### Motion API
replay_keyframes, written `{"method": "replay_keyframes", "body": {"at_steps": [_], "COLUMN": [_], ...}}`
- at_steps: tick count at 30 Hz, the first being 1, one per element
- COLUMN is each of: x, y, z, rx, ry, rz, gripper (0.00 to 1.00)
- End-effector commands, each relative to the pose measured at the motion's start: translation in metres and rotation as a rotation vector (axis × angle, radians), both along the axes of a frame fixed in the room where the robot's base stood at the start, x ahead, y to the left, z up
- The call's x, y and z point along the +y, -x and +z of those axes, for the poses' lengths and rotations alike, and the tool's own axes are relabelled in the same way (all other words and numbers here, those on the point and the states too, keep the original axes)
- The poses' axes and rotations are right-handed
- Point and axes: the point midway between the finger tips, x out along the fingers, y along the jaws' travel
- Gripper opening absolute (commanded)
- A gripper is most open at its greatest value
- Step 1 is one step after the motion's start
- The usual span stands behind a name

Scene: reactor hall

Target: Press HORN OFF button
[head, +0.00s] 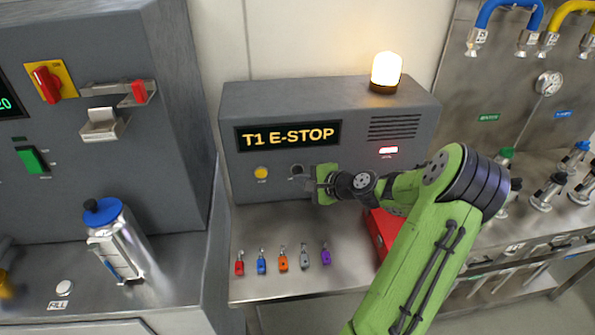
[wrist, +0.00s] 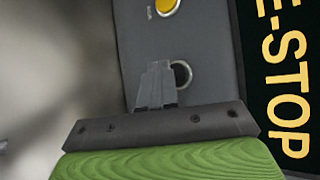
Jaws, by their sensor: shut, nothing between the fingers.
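The grey T1 E-STOP box (head: 240,195) carries a yellow round button (head: 261,172) and, to its right, a dark round button with a metal ring (head: 297,169). Their labels are too small to read, so I cannot tell which is HORN OFF. My gripper (head: 309,185) is shut and empty, close in front of the box at the ringed button. In the wrist view my fingertips (wrist: 158,70) overlap the left side of the ringed button (wrist: 183,72); contact cannot be told. The yellow button (wrist: 167,6) shows at the top edge there.
An amber beacon (head: 386,70) glows on top of the box. Several coloured padlocks (head: 283,261) lie on the steel bench below. A red box (head: 382,232) sits partly behind my arm. A metal canister with a blue lid (head: 117,235) stands at left.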

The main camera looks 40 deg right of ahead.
Motion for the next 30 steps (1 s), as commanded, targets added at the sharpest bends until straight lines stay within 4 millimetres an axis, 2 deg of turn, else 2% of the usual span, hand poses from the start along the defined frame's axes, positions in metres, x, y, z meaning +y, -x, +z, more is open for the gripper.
{"method": "replay_keyframes", "body": {"at_steps": [30], "x": [-0.0065], "y": [-0.0091], "z": [0.0005], "rx": [0.000], "ry": [0.000], "rz": [0.000], "gripper": [0.00]}}
